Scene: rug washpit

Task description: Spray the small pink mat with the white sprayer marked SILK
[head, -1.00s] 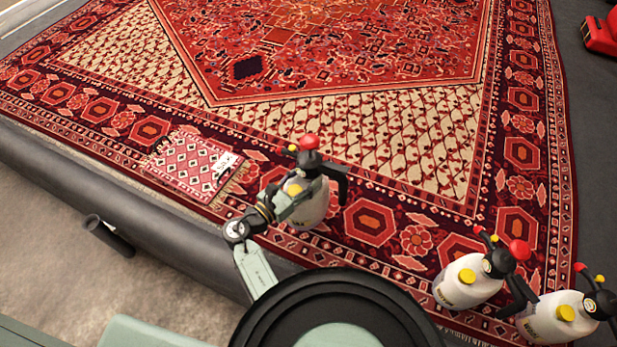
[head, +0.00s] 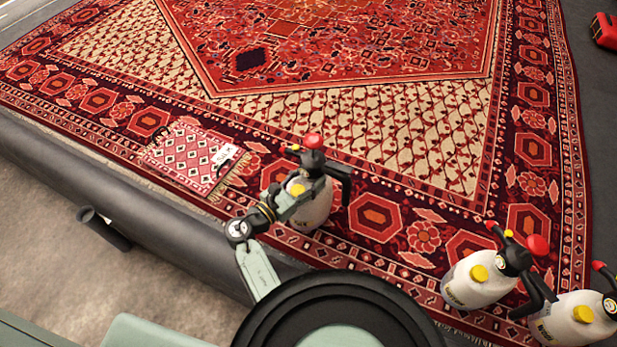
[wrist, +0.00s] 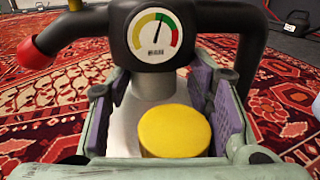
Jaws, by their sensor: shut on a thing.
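The small pink mat (head: 192,155) lies flat on the large red rug in the head view, left of my gripper. It has a diamond pattern, fringed ends and a small white label at its right end. My gripper (head: 300,196) is shut on a white sprayer (head: 314,208) with a yellow cap, black head and red knob. In the wrist view the sprayer's neck (wrist: 158,92) stands between the purple finger pads, under a dial gauge. The held sprayer looks upright, to the right of the mat. I cannot read its marking.
Two similar white sprayers, one (head: 470,284) nearer and one (head: 568,322) at the lower right corner, stand on or by the rug (head: 380,130). A red object (head: 604,32) is at the upper right. A dark grey rounded edge (head: 130,190) runs along the rug's near left side.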

